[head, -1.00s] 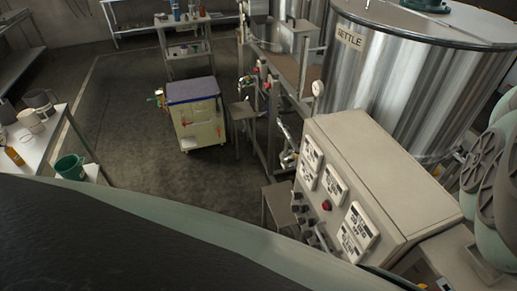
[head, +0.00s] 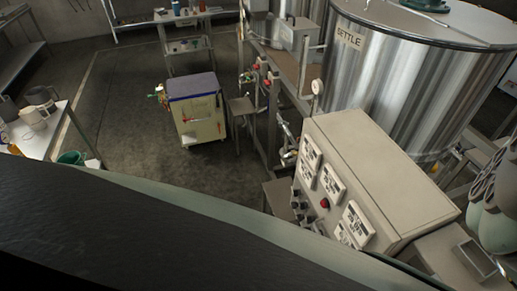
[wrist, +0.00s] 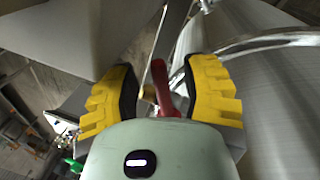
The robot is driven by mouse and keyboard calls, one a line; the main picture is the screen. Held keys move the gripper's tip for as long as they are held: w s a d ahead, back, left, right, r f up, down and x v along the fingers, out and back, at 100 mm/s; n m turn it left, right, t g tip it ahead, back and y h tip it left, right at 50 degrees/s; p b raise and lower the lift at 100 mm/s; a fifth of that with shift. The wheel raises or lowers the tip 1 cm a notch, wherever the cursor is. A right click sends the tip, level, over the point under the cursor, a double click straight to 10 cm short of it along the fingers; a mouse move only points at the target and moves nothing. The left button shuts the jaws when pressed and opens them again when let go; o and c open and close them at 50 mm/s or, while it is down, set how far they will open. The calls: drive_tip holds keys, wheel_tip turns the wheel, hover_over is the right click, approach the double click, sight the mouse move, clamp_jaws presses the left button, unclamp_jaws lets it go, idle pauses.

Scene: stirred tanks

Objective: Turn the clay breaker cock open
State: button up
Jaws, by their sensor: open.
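In the wrist view my gripper (wrist: 161,78) is open, with its yellow ribbed fingers apart. A clay-red lever handle (wrist: 163,97) stands between the fingers, with gaps visible on both sides. A small brass-coloured part (wrist: 149,94) shows just left of the lever. The lever's lower end is hidden behind my gripper's body. I cannot tell from this view whether the cock is open or closed. My gripper's fingers do not show in the head view.
The steel tank marked SETTLE (head: 395,85) stands behind the grey control panel (head: 375,180). A cream wheeled cabinet (head: 196,112) stands on open floor. A white table (head: 38,137) with vessels is at left. A curved shiny pipe (wrist: 268,42) passes right of my gripper.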

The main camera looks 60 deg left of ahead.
drive_tip(key=shift+o, duration=0.2)
clamp_jaws()
idle(0.5)
